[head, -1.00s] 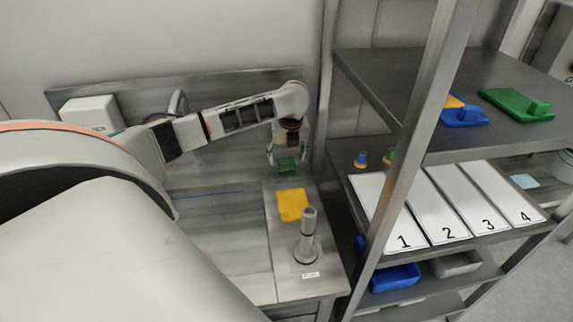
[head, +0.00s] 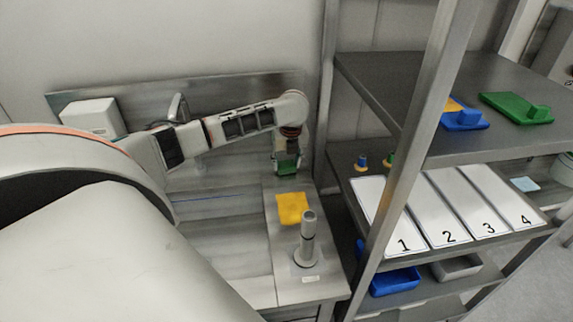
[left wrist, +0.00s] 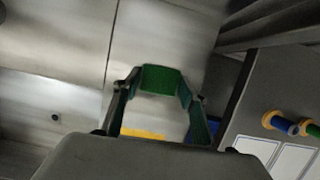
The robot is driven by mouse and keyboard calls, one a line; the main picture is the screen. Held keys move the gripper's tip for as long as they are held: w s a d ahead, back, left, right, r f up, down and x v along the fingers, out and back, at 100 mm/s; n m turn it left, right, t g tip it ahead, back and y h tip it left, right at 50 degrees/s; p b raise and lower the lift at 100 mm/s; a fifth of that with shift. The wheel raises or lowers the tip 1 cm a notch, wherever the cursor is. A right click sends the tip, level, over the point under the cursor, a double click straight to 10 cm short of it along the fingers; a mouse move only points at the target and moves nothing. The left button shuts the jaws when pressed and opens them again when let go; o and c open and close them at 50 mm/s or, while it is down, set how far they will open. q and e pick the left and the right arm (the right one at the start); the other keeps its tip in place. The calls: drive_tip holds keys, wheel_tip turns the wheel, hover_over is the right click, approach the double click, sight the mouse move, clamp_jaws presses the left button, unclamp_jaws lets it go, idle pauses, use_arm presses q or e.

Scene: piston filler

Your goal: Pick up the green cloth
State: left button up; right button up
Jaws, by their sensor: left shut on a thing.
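The green cloth (head: 286,167) is a small dark green piece at the back of the steel counter, beside the shelf rack. My left gripper (head: 287,165) reaches down over it and is shut on it. In the left wrist view the cloth (left wrist: 162,79) sits between the two fingertips of my left gripper (left wrist: 160,84). I cannot tell whether the cloth is clear of the counter. My right gripper is not in view.
A yellow cloth (head: 292,208) and a grey upright cylinder (head: 307,240) are on the counter in front. The rack on the right holds numbered white sheets (head: 441,222), a green tool (head: 517,106), a blue tool (head: 464,118) and a blue bin (head: 395,281). A white box (head: 91,115) stands at the back left.

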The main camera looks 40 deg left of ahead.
sight(287, 165)
use_arm(q)
wheel_tip(287, 165, up, 20)
idle(0.6)
drive_tip(key=shift+o, duration=0.7)
drive_tip(key=shift+f, duration=0.1)
drive_tip(key=shift+c, duration=0.6)
